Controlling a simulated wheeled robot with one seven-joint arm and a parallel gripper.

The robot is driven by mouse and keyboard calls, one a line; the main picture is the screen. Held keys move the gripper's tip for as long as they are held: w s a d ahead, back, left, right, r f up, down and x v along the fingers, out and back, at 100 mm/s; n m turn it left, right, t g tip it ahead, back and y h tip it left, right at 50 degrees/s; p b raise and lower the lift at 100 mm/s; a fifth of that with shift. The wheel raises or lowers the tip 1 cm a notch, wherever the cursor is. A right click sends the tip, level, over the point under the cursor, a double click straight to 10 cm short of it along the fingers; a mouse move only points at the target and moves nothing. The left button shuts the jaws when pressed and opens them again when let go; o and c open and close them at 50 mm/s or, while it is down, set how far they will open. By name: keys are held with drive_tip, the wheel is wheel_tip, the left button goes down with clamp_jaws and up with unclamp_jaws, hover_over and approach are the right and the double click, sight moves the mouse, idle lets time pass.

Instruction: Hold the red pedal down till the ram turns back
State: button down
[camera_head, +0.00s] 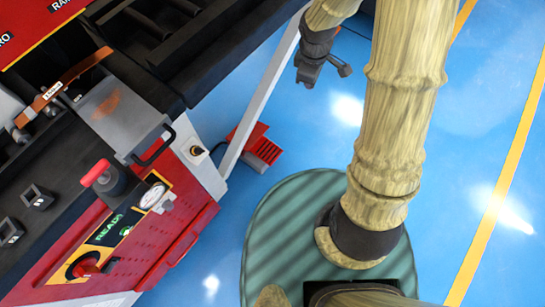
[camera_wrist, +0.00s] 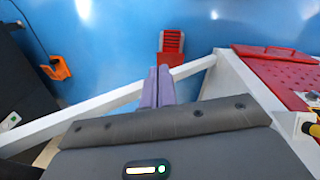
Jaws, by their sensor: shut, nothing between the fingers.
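The red pedal (camera_head: 262,150) is on the blue floor beside the machine's white leg in the head view. In the wrist view, its ribbed red tread (camera_wrist: 172,42) lies just beyond my fingertips. My gripper (camera_wrist: 159,70) is shut and empty, its two purple-grey fingers together and pointing toward the pedal. In the head view, my gripper (camera_head: 308,76) hangs up and to the right of the pedal, apart from it in the picture. Whether the fingers touch the pedal is unclear in the wrist view. I cannot make out the ram for certain.
A slanting white leg (camera_head: 262,93) crosses beside the pedal; the fingers overlap it in the wrist view. The red machine panel has a green READY display (camera_head: 105,230) and a gauge (camera_head: 152,196). An orange bar (camera_head: 62,86) lies on top. Blue floor is clear right of the pedal.

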drive_tip(key=w+a+f+n+b, duration=0.2)
drive_tip(key=f+b, duration=0.3)
drive_tip(key=f, duration=0.3)
drive_tip(key=w+a+f+n+b, duration=0.1)
drive_tip(key=f+n+b, duration=0.3)
drive_tip(key=f, duration=0.5)
drive_tip(key=w+a+f+n+b, duration=0.1)
drive_tip(key=w+a+f+b, duration=0.1)
drive_tip(key=f+b, duration=0.5)
drive_tip(key=n+g+b, duration=0.1)
drive_tip(key=n+b, duration=0.7)
drive_tip(key=b, duration=0.6)
hover_over(272, 154)
wheel_tip(272, 154, down, 26)
drive_tip(key=shift+w+f+y, duration=0.2)
drive_tip(key=shift+f+y, duration=0.1)
drive_tip(key=shift+f, duration=0.1)
drive_tip(key=shift+f+b, duration=0.1)
drive_tip(key=shift+b, duration=0.25)
wheel_tip(272, 154, down, 14)
drive_tip(key=b, duration=0.8)
drive_tip(key=shift+b, duration=0.35)
